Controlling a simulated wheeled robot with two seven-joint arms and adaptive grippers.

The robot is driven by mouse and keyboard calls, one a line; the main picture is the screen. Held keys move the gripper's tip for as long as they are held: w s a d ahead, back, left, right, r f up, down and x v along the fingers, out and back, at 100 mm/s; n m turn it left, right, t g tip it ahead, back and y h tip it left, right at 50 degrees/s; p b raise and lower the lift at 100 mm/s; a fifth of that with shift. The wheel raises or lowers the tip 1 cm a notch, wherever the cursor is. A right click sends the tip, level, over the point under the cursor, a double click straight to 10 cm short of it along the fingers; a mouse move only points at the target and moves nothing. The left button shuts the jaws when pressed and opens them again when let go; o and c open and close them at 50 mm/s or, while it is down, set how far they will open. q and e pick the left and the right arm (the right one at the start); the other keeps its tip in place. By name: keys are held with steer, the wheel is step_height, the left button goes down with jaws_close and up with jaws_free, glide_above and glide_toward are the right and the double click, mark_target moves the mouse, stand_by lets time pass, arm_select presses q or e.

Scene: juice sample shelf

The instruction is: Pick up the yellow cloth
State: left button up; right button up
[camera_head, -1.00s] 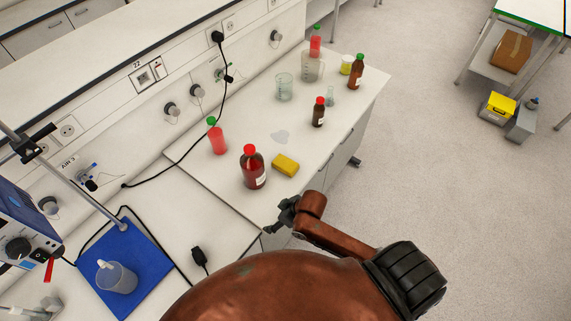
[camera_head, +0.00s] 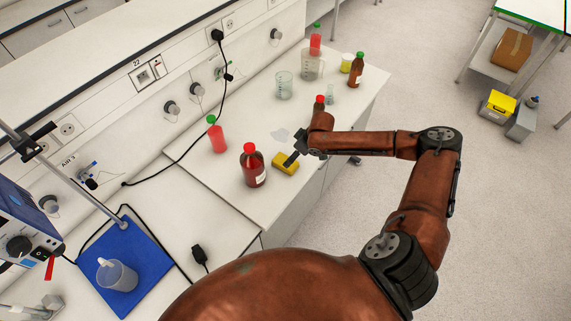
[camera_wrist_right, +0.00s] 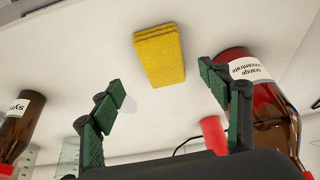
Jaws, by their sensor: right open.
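The yellow cloth (camera_head: 284,166) lies folded on the white bench beside a brown bottle with a red cap. In the right wrist view the cloth (camera_wrist_right: 160,54) shows at the top middle, beyond and between my fingertips. My right gripper (camera_head: 292,158) hangs just above the cloth and hides part of it in the head view. In the right wrist view the right gripper (camera_wrist_right: 160,90) is open, with nothing between its green-padded fingers. My left gripper is not in view.
A brown bottle labelled orange concentrate (camera_wrist_right: 262,95) stands close to one finger; it also shows in the head view (camera_head: 253,168). A clear spill (camera_head: 281,135) lies behind the cloth. A pink bottle (camera_head: 217,138), a glass beaker (camera_head: 284,86) and other bottles stand farther along the bench.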

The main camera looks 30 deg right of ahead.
steer(key=x, duration=0.2)
steer(key=p+x, duration=0.1)
steer(key=x, duration=0.4)
steer(key=shift+w+a+r+p, duration=0.1)
steer(key=shift+w+a+p, duration=0.15)
steer(key=shift+p, duration=0.05)
steer(key=shift+w+f, duration=0.1)
steer(key=shift+f, duration=0.2)
steer(key=shift+c, duration=0.3)
steer(key=c, duration=1.2)
